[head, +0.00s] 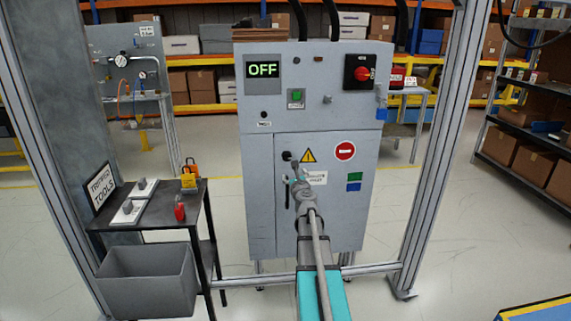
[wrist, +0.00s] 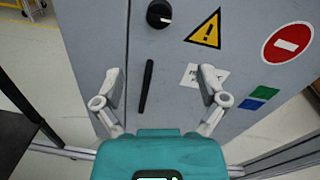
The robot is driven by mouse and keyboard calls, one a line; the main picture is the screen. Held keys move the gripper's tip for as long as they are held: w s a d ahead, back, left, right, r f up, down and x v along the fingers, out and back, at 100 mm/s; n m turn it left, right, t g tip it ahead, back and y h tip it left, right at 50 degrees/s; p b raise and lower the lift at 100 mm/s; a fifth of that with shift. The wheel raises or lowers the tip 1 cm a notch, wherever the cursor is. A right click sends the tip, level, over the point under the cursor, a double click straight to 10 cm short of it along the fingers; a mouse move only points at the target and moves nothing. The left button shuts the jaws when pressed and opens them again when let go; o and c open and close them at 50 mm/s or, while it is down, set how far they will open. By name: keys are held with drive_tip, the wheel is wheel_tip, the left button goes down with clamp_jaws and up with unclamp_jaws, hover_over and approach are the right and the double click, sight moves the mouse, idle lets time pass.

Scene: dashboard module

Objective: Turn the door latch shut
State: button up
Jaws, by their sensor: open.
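The grey cabinet door (head: 331,220) has a black round latch knob (wrist: 159,14) with a white mark, which also shows in the head view (head: 287,156). A long black handle (wrist: 147,87) sits below the knob, upright and slightly tilted in the wrist view. My gripper (wrist: 160,80) is open and empty, its two fingers spread on either side of the black handle in the picture; I cannot tell how far it is from the door. In the head view my gripper (head: 297,178) is in front of the door and partly hides the handle. The door looks closed.
The cabinet's upper panel has a lit OFF display (head: 263,70) and a red rotary switch (head: 361,74). Metal frame posts (head: 436,150) stand on both sides. A black tool table (head: 150,207) with a padlock (head: 189,171) and a grey bin (head: 150,282) are at the left.

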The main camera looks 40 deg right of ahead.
sight(287, 158)
drive_tip(key=shift+w, duration=0.1)
drive_tip(key=x, duration=1.3)
drive_tip(key=shift+w+d, duration=0.1)
drive_tip(key=shift+w, duration=0.2)
